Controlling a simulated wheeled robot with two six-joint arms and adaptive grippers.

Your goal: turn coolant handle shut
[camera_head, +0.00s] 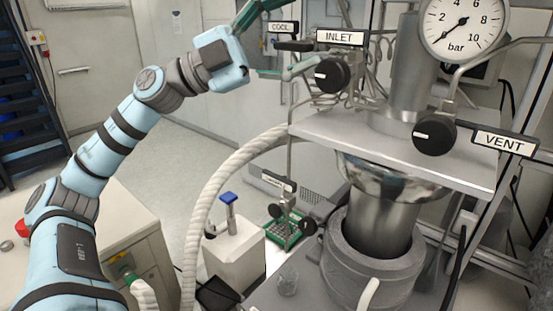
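The COOL label (283,27) hangs at the top middle, left of the INLET label. A dark handle (293,46) sits just below it, lying roughly level. My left arm reaches in from the left, and its gripper (258,10) is at the top edge, just above and left of the COOL label. My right gripper is not in view.
The INLET knob (332,75) and VENT knob (434,135) are close by on the reactor. A pressure gauge (464,25) stands at upper right. A metal shelf (450,165) and a thick white hose (212,200) lie below. Open floor shows behind my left arm.

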